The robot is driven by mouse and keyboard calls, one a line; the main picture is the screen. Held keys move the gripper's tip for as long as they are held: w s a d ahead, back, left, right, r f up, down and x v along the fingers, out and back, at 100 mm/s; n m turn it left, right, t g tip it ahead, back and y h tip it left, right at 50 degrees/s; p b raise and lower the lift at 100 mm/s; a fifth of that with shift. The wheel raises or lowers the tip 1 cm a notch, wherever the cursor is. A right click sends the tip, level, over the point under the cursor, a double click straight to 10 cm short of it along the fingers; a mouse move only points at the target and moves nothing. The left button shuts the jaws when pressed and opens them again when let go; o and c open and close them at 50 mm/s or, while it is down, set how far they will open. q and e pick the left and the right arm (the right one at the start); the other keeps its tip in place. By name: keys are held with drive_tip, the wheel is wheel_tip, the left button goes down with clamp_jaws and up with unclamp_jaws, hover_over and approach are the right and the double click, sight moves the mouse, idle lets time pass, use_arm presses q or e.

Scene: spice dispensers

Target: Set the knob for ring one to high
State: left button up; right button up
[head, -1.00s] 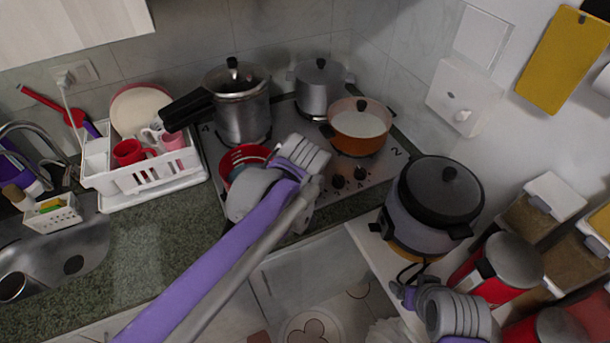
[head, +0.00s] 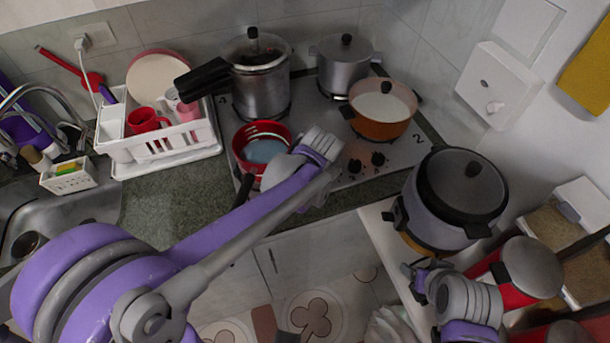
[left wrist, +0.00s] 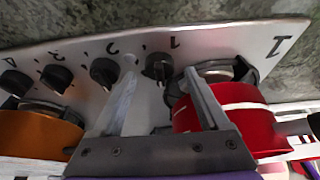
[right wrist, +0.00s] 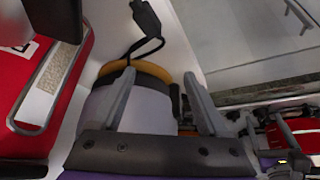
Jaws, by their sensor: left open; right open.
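The black knob marked 1 (left wrist: 158,67) is on the front strip of the steel stove (left wrist: 215,45), in the left wrist view. My left gripper (left wrist: 160,78) is open, with one finger on either side of that knob in the picture; contact cannot be told. In the head view my left gripper (head: 322,143) is over the stove's front edge and hides this knob. A red pan (head: 240,150) stands on the front-left ring, close beside the gripper. My right gripper (head: 425,278) is open and empty by the rice cooker.
More knobs (left wrist: 104,72) sit left of knob 1 in the left wrist view. An orange pot (head: 380,125), a pressure cooker (head: 262,85) and a grey pot (head: 345,70) occupy the stove. The rice cooker (head: 440,215) stands right; a dish rack (head: 165,150) stands left.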

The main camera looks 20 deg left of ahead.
use_arm(q)
drive_tip(key=shift+w+f, duration=0.1)
drive_tip(key=shift+f, duration=0.15)
clamp_jaws()
drive_tip(key=shift+a+m, duration=0.1)
drive_tip(key=shift+m, duration=0.2)
use_arm(e)
drive_tip(key=shift+f, duration=0.15)
use_arm(q)
drive_tip(key=m+h, duration=0.1)
drive_tip(key=m, duration=0.1)
drive_tip(key=shift+a+m+t+b, duration=0.1)
drive_tip(key=shift+m+t+b, duration=0.2)
drive_tip(key=shift+m+b, duration=0.1)
drive_tip(key=shift+m+h, duration=0.8)
drive_tip(key=shift+m, duration=0.9)
use_arm(e)
drive_tip(key=shift+s+f, duration=0.35)
drive_tip(key=shift+f, duration=0.45)
